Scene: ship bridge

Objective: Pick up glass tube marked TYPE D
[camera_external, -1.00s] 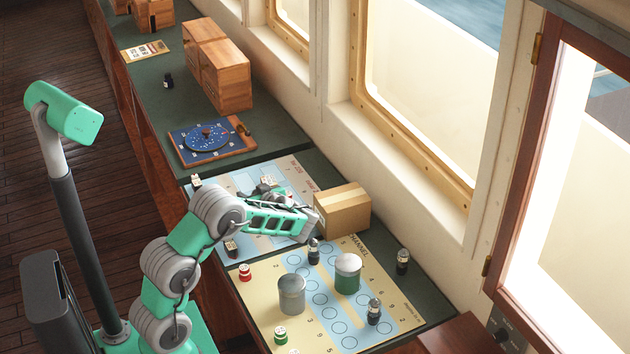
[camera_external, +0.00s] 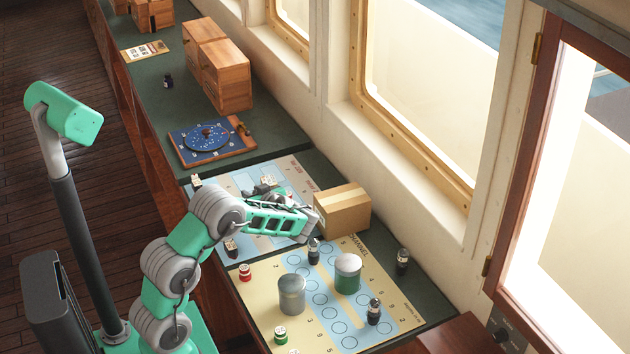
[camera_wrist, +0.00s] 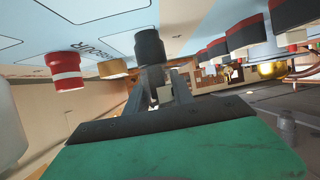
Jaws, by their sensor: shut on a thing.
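My gripper (camera_external: 311,234) is at the right end of the arm, low over the printed boards beside the cardboard box. In the wrist view its fingers (camera_wrist: 154,88) are shut on a small dark-capped tube (camera_wrist: 150,46), with the black end beyond the fingertips. A dark tube (camera_external: 313,252) shows just below the gripper in the external view. Its marking cannot be read, so I cannot tell TYPE D from the picture. Other dark-capped tubes stand at the right edge (camera_external: 402,261) and on the yellow-blue board (camera_external: 374,311). The fingers hide part of the held tube.
The cardboard box (camera_external: 343,210) stands close to the gripper's right. A grey cylinder (camera_external: 291,294), a green-and-grey cylinder (camera_external: 347,273), a red piece (camera_external: 245,272) and a green piece (camera_external: 280,335) stand on the near board. A blue dial board (camera_external: 210,140) lies farther back.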

